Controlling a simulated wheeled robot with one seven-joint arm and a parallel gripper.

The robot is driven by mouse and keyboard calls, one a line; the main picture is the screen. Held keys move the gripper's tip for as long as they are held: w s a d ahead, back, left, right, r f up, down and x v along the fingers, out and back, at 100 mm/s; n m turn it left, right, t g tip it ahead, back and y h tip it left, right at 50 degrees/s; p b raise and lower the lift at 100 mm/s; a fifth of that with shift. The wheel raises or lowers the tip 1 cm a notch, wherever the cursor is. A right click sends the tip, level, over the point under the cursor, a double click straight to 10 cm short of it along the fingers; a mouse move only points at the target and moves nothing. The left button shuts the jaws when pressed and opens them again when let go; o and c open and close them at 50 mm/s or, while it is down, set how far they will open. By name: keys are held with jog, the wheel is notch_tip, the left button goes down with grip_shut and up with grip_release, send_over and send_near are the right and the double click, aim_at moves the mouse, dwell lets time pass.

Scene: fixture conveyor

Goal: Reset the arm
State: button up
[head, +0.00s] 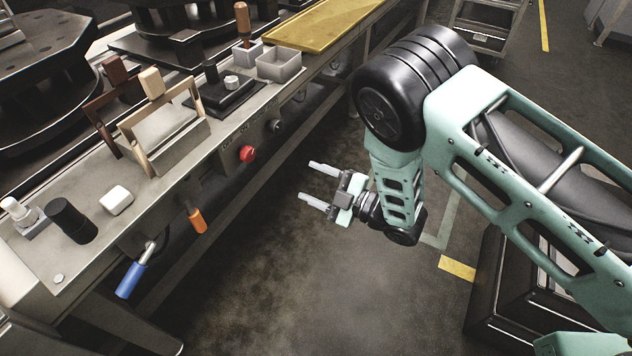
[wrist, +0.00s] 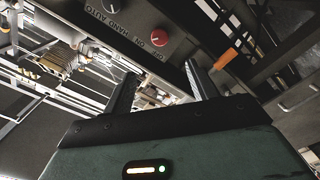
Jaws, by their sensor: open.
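My gripper (head: 311,183) is open and empty in the head view. It hangs in free air over the floor, to the right of the workbench front and apart from it. In the wrist view its two fingers (wrist: 162,88) stand apart with nothing between them, pointing toward the bench's control panel. My arm comes in from the right of the head view, bent, with the forearm hanging down from the black joint.
The workbench (head: 60,262) fills the left, holding a wooden-handled frame (head: 150,172), a white block (head: 117,200), a black cylinder (head: 72,221) and an open grey box (head: 279,65). A red button (head: 247,154), orange handle (head: 197,221) and blue handle (head: 131,280) stick out from its front. The floor below my gripper is clear.

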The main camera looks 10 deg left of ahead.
dwell(0.4)
jog(key=w+d+r+m+h, duration=0.1)
jog(key=d+r+m+h, duration=0.1)
jog(key=r+m+h, duration=0.25)
jog(key=w+d+r+m+h, duration=0.2)
jog(key=r+m+h, duration=0.2)
jog(key=r+m, duration=0.15)
jog(key=s+d+r+m+g+h, duration=0.25)
jog(key=s+d+r, duration=0.2)
jog(key=s, duration=0.45)
jog(key=s+d+r+m+g+h+p, duration=0.1)
jog(key=s+d+r+g+h, duration=0.2)
jog(key=s+d, duration=0.45)
jog(key=s+d+r+m+g+h, duration=0.2)
jog(key=s+d+r, duration=0.25)
jog(key=s, duration=0.55)
notch_tip(320, 180, up, 16)
jog(key=p, duration=1.6)
jog(key=shift+a+r, duration=0.25)
